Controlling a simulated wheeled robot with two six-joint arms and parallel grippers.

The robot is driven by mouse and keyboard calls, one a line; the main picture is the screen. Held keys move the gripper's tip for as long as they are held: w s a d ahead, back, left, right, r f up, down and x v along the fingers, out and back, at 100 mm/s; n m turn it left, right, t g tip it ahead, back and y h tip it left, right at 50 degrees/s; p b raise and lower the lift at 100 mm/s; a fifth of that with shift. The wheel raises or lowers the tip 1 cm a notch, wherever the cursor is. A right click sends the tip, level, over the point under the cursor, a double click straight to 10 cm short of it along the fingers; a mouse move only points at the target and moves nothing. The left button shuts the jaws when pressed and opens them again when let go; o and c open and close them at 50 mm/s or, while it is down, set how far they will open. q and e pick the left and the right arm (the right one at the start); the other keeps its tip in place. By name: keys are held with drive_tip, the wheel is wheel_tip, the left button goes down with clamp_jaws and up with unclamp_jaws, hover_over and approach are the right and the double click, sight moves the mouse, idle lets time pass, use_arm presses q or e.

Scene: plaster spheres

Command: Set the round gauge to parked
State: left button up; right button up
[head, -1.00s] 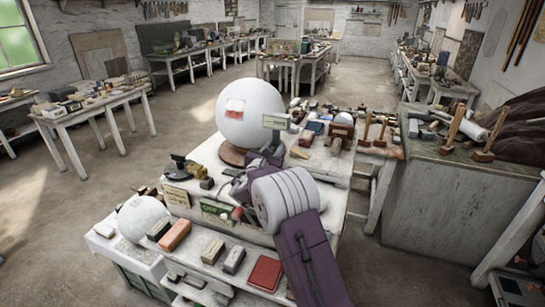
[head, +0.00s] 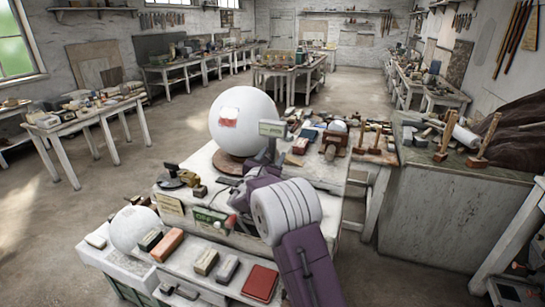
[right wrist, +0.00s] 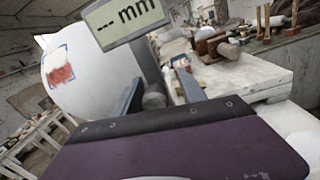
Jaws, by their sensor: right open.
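A grey gauge display (head: 272,128) stands on the bench in front of the large white sphere (head: 240,122). In the right wrist view the display (right wrist: 124,17) is close and reads "--- mm". My right gripper (head: 240,192) reaches over the bench, partly hidden by its own arm in the head view. In the right wrist view the right gripper (right wrist: 158,92) is open. A dark grey rounded knob (right wrist: 154,97) shows between its fingers; I cannot tell whether they touch it. A green "OFF" label (head: 208,216) is on the bench front. My left gripper is not in view.
A smaller white sphere (head: 133,228) sits at the bench's front left. An orange block (head: 167,244), a red box (head: 260,282) and grey blocks lie on the front shelf. A black tool (head: 172,176) is left of the gripper. Mallets (head: 486,138) stand at right.

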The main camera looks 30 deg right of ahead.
drive_tip(key=b+v, duration=0.3)
drive_tip(key=v, duration=0.6)
drive_tip(key=shift+b, duration=0.3)
drive_tip(key=shift+d, duration=0.1)
